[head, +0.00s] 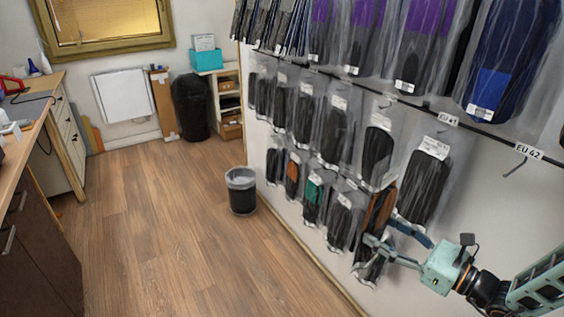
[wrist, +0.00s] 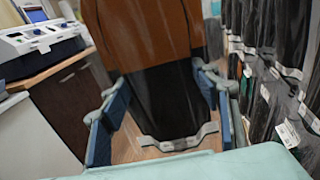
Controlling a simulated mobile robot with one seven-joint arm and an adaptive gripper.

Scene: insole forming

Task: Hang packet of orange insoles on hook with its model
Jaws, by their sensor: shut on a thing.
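My gripper (head: 372,247) is shut on a packet of orange insoles (head: 380,208), brown-orange on one part and black on the other. It holds the packet in front of the lower row of the wall display. In the wrist view the packet (wrist: 150,45) stands between the two blue-padded fingers of my gripper (wrist: 165,88). Another orange-and-black packet (head: 292,174) hangs in the lower row, farther left. A bare hook (head: 515,167) sticks out beside the EU 42 label (head: 529,151). The far ends of the held packet are partly hidden.
Black insole packets (head: 429,180) hang close behind the held one, with a green-and-black packet (head: 313,198) nearby. A bin (head: 241,190) stands by the wall. The wooden floor (head: 170,220) is clear.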

